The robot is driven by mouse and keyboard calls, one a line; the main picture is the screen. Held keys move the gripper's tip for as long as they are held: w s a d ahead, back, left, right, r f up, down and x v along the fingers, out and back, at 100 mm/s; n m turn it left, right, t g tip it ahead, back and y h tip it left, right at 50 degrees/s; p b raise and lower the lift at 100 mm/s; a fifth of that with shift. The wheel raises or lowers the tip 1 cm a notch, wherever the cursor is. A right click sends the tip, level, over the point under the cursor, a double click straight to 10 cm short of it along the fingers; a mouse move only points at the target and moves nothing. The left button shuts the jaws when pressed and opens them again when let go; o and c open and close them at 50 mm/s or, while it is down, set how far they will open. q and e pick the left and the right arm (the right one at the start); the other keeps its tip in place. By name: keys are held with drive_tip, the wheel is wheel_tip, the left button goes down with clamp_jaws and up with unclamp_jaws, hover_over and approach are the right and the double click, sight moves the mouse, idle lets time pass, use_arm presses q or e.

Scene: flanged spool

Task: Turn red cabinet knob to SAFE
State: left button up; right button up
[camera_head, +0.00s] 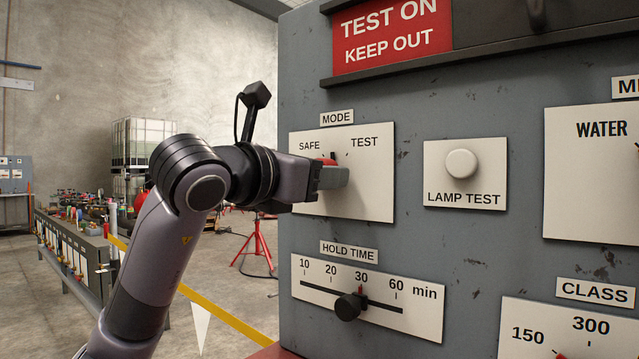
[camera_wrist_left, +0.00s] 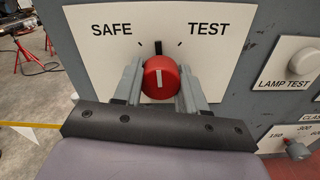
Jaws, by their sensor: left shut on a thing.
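The red knob (camera_wrist_left: 160,70) sits on the white MODE plate (camera_wrist_left: 235,60) with SAFE printed at left and TEST at right. Its white line stands about upright, and a dark mark shows just above it, between the two tick marks. In the head view only a sliver of the knob (camera_head: 328,160) shows above my fingers. My left gripper (camera_head: 330,178) is shut on the knob, a finger at its left and right sides in the wrist view (camera_wrist_left: 160,88). My right gripper is not in view.
The cabinet front (camera_head: 420,110) also carries a white LAMP TEST button (camera_head: 461,164), a HOLD TIME slider (camera_head: 350,305) below, and a WATER plate (camera_head: 598,175) at right. A red TEST ON KEEP OUT sign (camera_head: 385,35) is above. Open floor lies left of the cabinet.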

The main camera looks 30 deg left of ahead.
use_arm(q)
drive_tip(key=n, duration=0.2)
drive_tip(key=shift+d+f+n+b, duration=0.1)
drive_tip(key=shift+f+n+b, duration=0.1)
drive_tip(key=shift+n+b, duration=0.75)
drive_tip(key=shift+n, duration=1.55)
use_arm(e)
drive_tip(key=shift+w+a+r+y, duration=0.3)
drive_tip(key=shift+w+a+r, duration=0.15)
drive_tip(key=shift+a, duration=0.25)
use_arm(q)
drive_tip(key=o, duration=1.1)
drive_tip(key=shift+c, duration=0.2)
drive_tip(key=shift+r, duration=0.1)
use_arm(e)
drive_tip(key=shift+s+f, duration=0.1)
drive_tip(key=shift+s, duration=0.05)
